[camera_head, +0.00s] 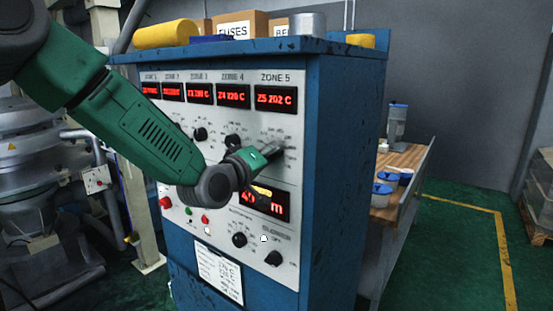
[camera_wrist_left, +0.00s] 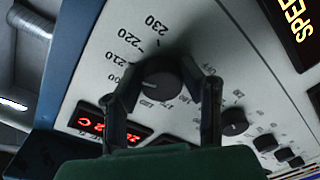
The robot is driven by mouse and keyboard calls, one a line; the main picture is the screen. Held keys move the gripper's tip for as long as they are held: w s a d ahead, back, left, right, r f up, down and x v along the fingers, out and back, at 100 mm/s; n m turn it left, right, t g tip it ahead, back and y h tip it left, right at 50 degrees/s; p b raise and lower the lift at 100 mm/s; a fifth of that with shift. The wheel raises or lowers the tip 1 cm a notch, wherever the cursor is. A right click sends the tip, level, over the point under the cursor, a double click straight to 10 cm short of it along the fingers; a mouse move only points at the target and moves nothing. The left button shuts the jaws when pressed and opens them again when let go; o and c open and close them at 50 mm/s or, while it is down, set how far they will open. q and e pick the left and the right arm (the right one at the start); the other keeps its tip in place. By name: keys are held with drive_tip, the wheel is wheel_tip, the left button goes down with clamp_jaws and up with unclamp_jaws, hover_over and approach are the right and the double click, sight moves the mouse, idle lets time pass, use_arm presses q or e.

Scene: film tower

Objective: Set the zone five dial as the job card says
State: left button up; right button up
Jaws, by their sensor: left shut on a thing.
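The zone five dial (camera_wrist_left: 162,76) is a dark round knob on the pale panel, with a printed scale around it that includes 210, 220 and 230. My left gripper (camera_head: 272,152) is shut on it, one finger on each side, as the left wrist view (camera_wrist_left: 168,84) shows. In the head view the gripper hides the dial. The red zone five display (camera_head: 275,98) above reads Z5 202 C. The job card (camera_head: 220,275) is a white sheet low on the cabinet front; its lines are too small to read surely. My right gripper is not in view.
Other zone knobs, such as the zone 4 knob (camera_head: 232,140), sit left of my gripper. A lower display (camera_head: 264,202), buttons and more knobs (camera_head: 239,240) lie below. Boxes (camera_head: 240,24) and a metal cylinder (camera_head: 307,23) stand on the cabinet top. A wooden bench (camera_head: 408,155) stands right.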

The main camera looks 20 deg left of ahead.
use_arm(q)
drive_tip(key=shift+w+a+r+m+b, duration=0.1)
drive_tip(key=shift+a+r+m+b, duration=0.1)
drive_tip(key=shift+m+b, duration=0.3)
drive_tip(key=shift+w+a+r+m+b, duration=0.1)
drive_tip(key=shift+a+m+b, duration=0.15)
drive_tip(key=shift+m, duration=0.35)
drive_tip(key=shift+s+d+m+h+b, duration=0.1)
drive_tip(key=shift+m+h+b, duration=0.1)
drive_tip(key=shift+m+b, duration=1.45)
drive_tip(key=shift+d+m+h+b, duration=0.15)
drive_tip(key=shift+m+b, duration=0.5)
drive_tip(key=shift+m, duration=2)
drive_tip(key=shift+a, duration=0.1)
drive_tip(key=o, duration=1.1)
drive_tip(key=shift+o, duration=0.2)
drive_tip(key=shift+s+f, duration=0.1)
drive_tip(key=shift+s, duration=0.1)
drive_tip(key=shift+a+f, duration=0.15)
